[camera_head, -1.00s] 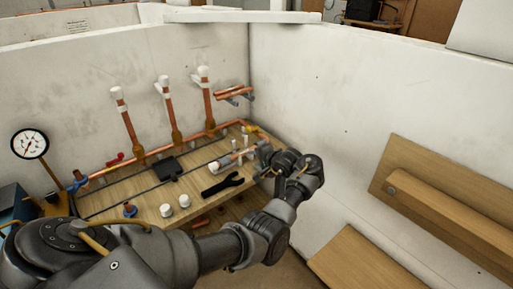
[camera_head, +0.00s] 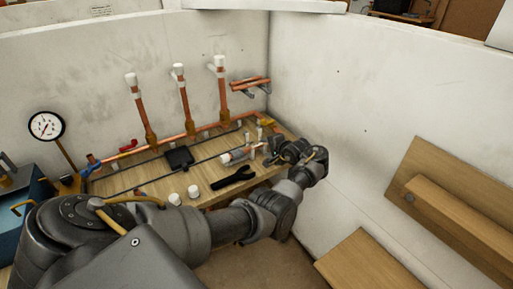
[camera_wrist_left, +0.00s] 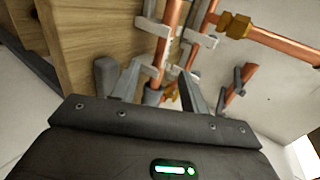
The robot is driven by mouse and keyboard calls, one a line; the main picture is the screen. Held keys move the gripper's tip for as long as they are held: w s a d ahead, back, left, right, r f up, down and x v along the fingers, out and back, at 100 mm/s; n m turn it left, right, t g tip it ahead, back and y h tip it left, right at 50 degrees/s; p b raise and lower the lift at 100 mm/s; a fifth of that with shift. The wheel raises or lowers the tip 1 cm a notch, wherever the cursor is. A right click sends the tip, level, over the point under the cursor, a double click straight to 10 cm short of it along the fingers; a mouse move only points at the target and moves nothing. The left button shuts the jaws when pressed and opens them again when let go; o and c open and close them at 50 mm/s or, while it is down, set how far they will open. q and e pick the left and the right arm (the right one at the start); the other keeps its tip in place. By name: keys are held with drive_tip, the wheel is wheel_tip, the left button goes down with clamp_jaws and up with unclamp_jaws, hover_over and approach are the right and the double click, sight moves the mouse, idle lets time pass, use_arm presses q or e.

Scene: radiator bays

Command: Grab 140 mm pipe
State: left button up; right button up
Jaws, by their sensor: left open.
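My left gripper (camera_head: 272,150) is at the right end of the wooden bench, near short copper pieces held in grey upright clips. In the left wrist view the open fingers (camera_wrist_left: 160,88) point toward a copper pipe (camera_wrist_left: 170,32) seated in grey clips, with its dark lower end between or just beyond the fingertips. A second thin copper pipe (camera_wrist_left: 198,38) lies beside it. In the head view a short copper pipe with a white part (camera_head: 236,156) lies near the clips. No length marking is readable, so I cannot tell which one is 140 mm.
Upright copper pipes with white caps (camera_head: 182,92) stand along the back of the bench (camera_head: 150,185). Loose copper pipes rest on a wall bracket (camera_head: 250,83). A black tool (camera_head: 233,178), white fittings (camera_head: 193,191) and a gauge (camera_head: 46,125) are nearby. White walls close in the right side.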

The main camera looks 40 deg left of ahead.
sight(260, 145)
use_arm(q)
drive_tip(key=b+x, duration=0.1)
drive_tip(key=x, duration=0.4)
drive_tip(key=shift+w+a, duration=0.1)
drive_tip(key=shift+w, duration=0.05)
drive_tip(key=shift+r, duration=0.1)
drive_tip(key=shift+c, duration=0.7)
clamp_jaws()
